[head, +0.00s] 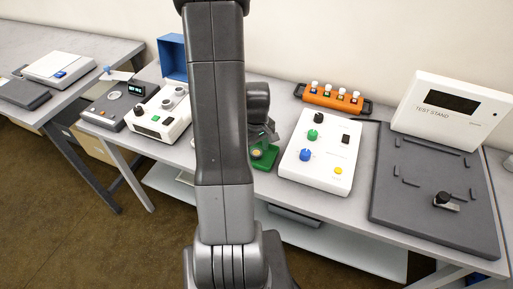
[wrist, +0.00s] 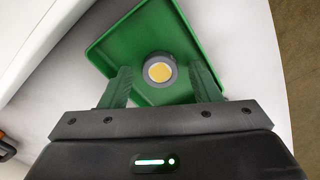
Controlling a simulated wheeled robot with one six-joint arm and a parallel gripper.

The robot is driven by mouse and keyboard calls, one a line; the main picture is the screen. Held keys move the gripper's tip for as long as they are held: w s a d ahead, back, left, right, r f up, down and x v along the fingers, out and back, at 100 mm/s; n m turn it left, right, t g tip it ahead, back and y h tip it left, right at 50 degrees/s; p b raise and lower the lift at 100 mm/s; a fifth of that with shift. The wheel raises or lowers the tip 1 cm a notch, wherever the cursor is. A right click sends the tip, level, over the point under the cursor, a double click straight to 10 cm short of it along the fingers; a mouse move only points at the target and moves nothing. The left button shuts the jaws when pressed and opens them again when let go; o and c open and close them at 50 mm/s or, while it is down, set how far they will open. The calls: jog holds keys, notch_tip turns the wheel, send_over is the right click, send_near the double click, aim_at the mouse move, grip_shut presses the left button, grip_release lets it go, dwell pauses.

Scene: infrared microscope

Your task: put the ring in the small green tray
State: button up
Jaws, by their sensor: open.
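The small green tray (head: 270,160) lies on the bench in the middle of the head view, partly hidden by my arm. In the wrist view the tray (wrist: 106,42) fills the upper middle. The ring (wrist: 160,70), grey with a yellow-orange centre, sits inside the tray near its lower edge; it also shows small in the head view (head: 257,153). My gripper (wrist: 160,85) is open, with one green finger on each side of the ring and gaps between. In the head view my gripper is mostly hidden by the arm.
A white control box (head: 318,150) with knobs stands just right of the tray. An orange rack (head: 333,98) stands behind it. A dark test stand plate (head: 432,190) is farther right. White instruments (head: 158,115) stand left of my arm.

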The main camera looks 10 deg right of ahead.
aim_at(257, 152)
notch_tip(257, 152, up, 12)
jog(key=shift+r, duration=0.15)
dwell(0.4)
dwell(1.3)
